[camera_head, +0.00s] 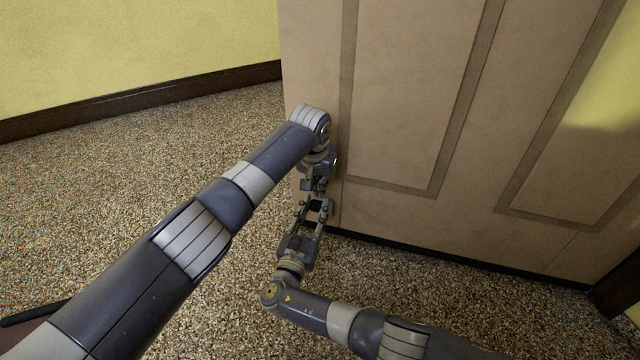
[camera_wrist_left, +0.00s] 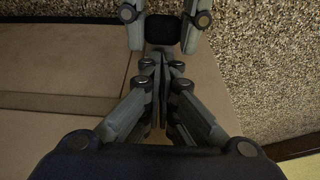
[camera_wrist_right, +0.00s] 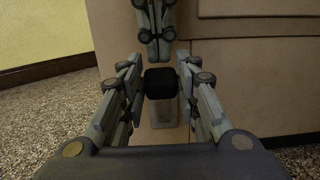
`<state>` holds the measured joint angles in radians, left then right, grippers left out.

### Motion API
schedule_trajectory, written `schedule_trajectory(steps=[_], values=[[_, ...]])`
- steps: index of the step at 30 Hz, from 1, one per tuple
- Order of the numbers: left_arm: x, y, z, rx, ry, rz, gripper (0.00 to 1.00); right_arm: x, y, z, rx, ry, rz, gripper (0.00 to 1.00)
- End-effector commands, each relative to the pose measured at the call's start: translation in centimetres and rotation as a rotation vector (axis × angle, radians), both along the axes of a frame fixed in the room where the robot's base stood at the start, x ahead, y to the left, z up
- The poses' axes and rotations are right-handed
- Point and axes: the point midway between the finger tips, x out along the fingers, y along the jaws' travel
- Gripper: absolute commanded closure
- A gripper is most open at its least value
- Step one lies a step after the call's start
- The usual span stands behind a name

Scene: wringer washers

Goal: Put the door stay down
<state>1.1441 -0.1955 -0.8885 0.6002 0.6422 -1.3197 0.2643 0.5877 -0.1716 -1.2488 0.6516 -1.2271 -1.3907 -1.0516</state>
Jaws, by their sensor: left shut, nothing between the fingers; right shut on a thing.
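The door stay (camera_wrist_right: 160,84) has a black block-like end with a grey metal part below it in the right wrist view, in front of the tan panelled door (camera_head: 400,90). Its black end also shows in the left wrist view (camera_wrist_left: 162,30). My right gripper (camera_head: 314,208) is shut on the door stay, with a finger on each side of the black end. My left gripper (camera_wrist_left: 161,62) is shut and empty, close beside the door stay, just above the right gripper in the head view. The grippers hide much of the stay in the head view.
The speckled floor (camera_head: 90,190) is open on the left, up to the yellow wall (camera_head: 130,45) with its dark baseboard (camera_head: 150,98). The door's lower edge runs just above the floor. A dark frame piece (camera_head: 618,285) stands at the right.

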Motion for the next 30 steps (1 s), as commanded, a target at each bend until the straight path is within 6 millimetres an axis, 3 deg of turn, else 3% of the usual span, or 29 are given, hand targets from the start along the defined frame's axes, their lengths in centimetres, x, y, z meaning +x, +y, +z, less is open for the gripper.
schedule_trajectory(steps=[1,23,24,26,30], values=[[0.0,0.0,-0.1,0.000,0.000,0.000,1.00,-0.3,0.1,-1.1,0.005,0.026,0.006,1.00],[-1.6,0.6,-1.0,0.003,0.011,0.001,1.00,-0.1,-0.2,-1.0,0.004,0.024,0.001,1.00],[-1.7,0.6,-1.0,0.003,0.012,0.002,1.00,-0.1,-0.2,-1.0,0.004,0.024,0.001,0.61],[-1.6,0.6,-1.0,0.003,0.011,0.001,1.00,-0.1,-0.2,-0.9,0.004,0.022,0.002,0.50],[-1.5,0.6,-0.8,0.001,0.006,0.001,1.00,-0.1,-0.1,-0.7,0.005,0.018,0.003,0.50]])
